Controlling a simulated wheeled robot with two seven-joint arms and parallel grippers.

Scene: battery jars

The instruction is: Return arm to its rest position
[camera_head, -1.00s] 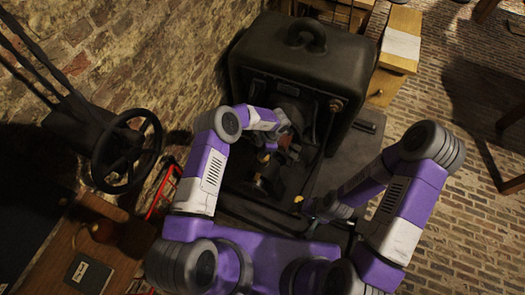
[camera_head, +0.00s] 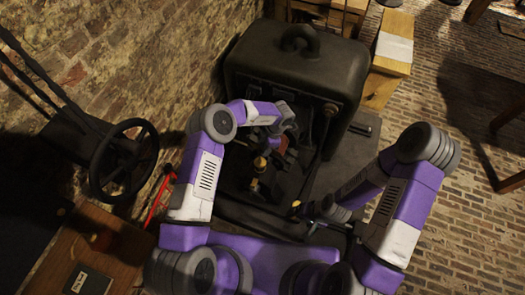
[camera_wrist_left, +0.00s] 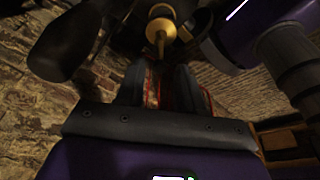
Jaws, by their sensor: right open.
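My left arm reaches over the front of a black machine (camera_head: 295,75) in the head view. Its gripper, near the machine's dark opening, is mostly hidden there by my own wrist. In the left wrist view my left gripper (camera_wrist_left: 160,82) shows two dark fingers standing apart, with only background between them. A brass knob on a stem (camera_wrist_left: 160,30) shows beyond the fingertips. In the head view a brass knob (camera_head: 260,163) stands inside the machine's front. My right gripper (camera_head: 312,217) is low at the machine's right front corner, small and dark; nothing shows held in it.
A spoked black handwheel (camera_head: 123,158) stands at the left by the brick wall. A wooden table (camera_head: 105,245) with a dark book (camera_head: 88,280) is at lower left. A wooden bench (camera_head: 390,60) is behind the machine at right. The brick floor (camera_head: 465,220) at right is open.

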